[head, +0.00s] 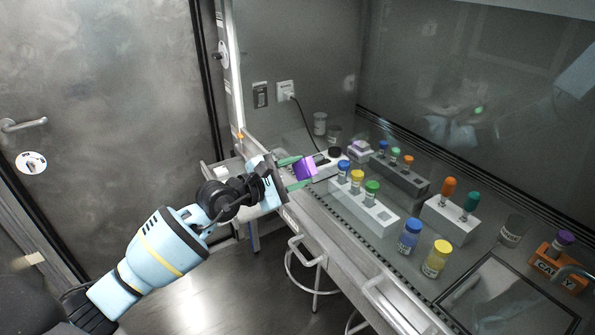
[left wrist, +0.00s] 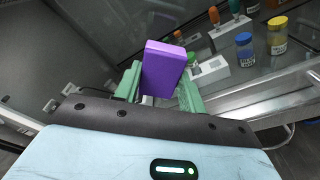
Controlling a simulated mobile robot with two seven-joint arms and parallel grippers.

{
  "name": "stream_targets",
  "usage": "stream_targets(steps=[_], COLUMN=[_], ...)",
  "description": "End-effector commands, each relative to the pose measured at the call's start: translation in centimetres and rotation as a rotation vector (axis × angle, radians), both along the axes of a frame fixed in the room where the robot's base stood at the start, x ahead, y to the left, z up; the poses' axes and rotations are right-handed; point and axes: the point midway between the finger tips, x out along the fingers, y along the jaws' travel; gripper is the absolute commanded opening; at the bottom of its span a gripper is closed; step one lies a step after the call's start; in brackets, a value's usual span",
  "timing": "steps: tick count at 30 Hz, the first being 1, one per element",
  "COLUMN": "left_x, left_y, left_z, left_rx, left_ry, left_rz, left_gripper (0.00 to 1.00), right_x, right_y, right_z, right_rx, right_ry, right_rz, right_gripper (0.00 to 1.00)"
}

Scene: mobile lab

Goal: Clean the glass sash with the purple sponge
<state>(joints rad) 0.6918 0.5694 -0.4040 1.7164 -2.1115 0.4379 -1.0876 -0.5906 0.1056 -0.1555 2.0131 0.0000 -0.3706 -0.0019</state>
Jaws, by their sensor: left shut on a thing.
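The purple sponge (head: 306,168) is a small block held between the green fingers of my left gripper (head: 297,173), in the air by the front left end of the bench. In the left wrist view the sponge (left wrist: 164,66) stands up between the fingers and sticks out past their tips. My left gripper (left wrist: 160,92) is shut on it. A large glossy pane (head: 470,90) with reflections stands at the right behind the bench. I cannot tell for sure whether it is the glass sash. The sponge is apart from it. My right gripper is not in view.
White racks (head: 352,208) and a grey rack (head: 400,178) hold colour-capped vials on the bench. A blue-capped bottle (head: 409,236) and a yellow-capped bottle (head: 437,259) stand near the front. An orange rack (head: 560,275) is at the far right. A stool (head: 305,258) stands below.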

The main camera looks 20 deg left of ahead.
Motion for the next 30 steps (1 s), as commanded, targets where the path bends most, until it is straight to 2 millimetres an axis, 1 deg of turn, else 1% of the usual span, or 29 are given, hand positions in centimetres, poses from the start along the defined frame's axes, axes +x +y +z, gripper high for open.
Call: stream_targets(steps=[5,13,30], left_x=[-0.6,-2.2,-2.5], left_y=[0.5,1.8,1.7], left_z=[0.1,0.1,-0.1], left_rx=[0.001,0.002,-0.001], left_ry=[-0.002,-0.002,0.001], left_rz=[0.001,0.000,-0.001], left_gripper=[0.22,0.22,0.22], right_x=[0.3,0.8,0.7], right_y=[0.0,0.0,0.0], right_z=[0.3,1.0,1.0], right_rx=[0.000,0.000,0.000], right_ry=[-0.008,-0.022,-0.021], right_rz=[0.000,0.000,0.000], right_gripper=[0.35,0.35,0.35])
